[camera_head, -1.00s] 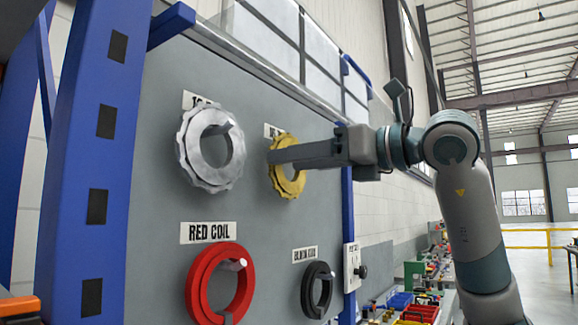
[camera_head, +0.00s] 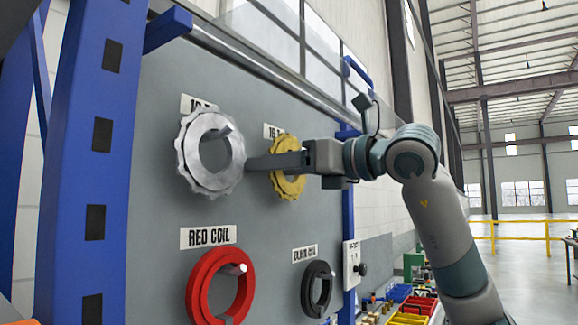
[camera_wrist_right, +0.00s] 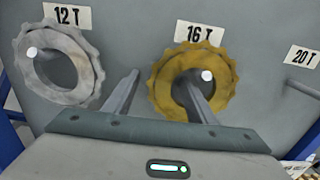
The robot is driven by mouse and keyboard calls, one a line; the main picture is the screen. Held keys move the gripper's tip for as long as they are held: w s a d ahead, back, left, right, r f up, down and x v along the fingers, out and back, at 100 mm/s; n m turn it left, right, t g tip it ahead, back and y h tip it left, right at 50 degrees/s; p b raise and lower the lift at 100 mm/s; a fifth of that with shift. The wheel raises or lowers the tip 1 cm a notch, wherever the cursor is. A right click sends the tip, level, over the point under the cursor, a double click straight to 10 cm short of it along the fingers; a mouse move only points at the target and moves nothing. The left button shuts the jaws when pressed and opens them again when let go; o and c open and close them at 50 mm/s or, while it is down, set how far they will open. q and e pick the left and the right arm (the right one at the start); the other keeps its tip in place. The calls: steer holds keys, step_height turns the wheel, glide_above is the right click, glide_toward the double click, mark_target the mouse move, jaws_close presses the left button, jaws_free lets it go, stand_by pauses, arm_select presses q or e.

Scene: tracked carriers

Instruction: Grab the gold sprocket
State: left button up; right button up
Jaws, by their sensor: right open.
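The gold sprocket (camera_head: 290,189) hangs on a peg on the grey panel, under the label 16 T. It also shows in the right wrist view (camera_wrist_right: 226,78), its peg end in the centre hole. My right gripper (camera_head: 249,163) reaches across in front of it from the right, hiding its middle. In the right wrist view the gripper (camera_wrist_right: 162,80) is open and empty. One finger is over the gap between the sprockets; the other overlaps the gold sprocket's hole and lower rim. I cannot tell whether it touches. My left gripper is not in view.
A silver sprocket (camera_head: 228,183) hangs on the 12 T peg left of the gold one, close to my fingertips. A red coil (camera_head: 203,287) and a black coil (camera_head: 309,290) hang below. A bare peg (camera_wrist_right: 305,88) sits under 20 T. A blue post (camera_head: 92,180) stands at left.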

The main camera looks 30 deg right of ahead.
jaws_close()
steer(key=shift+a, duration=0.15)
steer(key=shift+f, duration=0.1)
stand_by(0.3)
